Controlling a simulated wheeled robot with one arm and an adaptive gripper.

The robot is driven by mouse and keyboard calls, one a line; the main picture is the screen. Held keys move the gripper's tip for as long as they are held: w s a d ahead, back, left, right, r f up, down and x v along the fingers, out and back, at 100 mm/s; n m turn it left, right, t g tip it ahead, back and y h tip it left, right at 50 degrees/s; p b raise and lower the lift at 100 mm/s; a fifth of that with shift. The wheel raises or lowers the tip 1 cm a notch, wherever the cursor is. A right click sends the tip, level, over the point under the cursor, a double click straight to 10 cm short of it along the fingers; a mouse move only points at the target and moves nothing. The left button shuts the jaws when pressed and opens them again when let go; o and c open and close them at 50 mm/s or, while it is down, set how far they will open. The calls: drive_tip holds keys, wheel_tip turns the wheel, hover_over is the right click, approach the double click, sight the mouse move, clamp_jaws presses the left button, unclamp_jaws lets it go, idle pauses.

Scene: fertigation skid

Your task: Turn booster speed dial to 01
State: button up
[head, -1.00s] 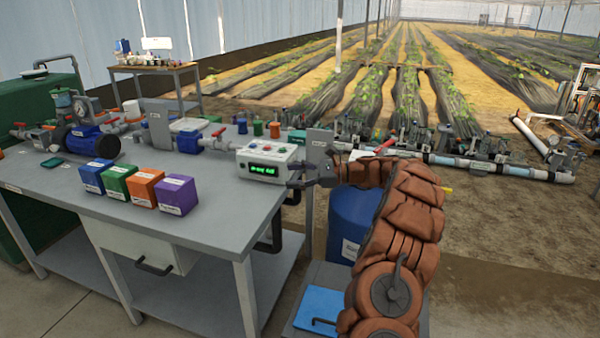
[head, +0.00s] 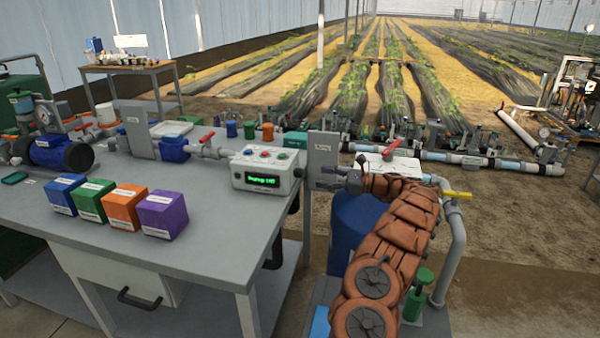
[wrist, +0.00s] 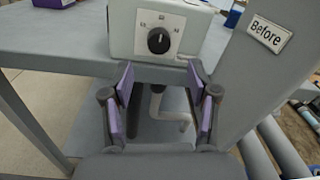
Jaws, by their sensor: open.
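The booster speed dial (wrist: 158,41) is a round black knob on the side of the pale control box, seen in the wrist view. Small labels surround it, too small to read surely. A light pointer mark shows on the knob. The control box (head: 266,171) stands at the right end of the bench in the head view, with a green lit display and several coloured buttons on top. My gripper (wrist: 162,108) is open and empty, its purple-padded fingers spread below the dial in the wrist view, apart from it. In the head view my gripper is largely hidden beside the grey post.
A grey post (head: 322,170) with a plate reading "Before" (wrist: 270,33) stands close to the right of my gripper. Blue, green, orange and purple boxes (head: 123,209) stand on the grey bench (head: 60,265). Pipes with a yellow-handled valve (head: 457,194) are at right.

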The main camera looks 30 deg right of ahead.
sight(302, 174)
drive_tip(key=x, duration=0.7)
drive_tip(key=shift+w+a, duration=0.15)
drive_tip(key=shift+a, duration=0.1)
clamp_jaws()
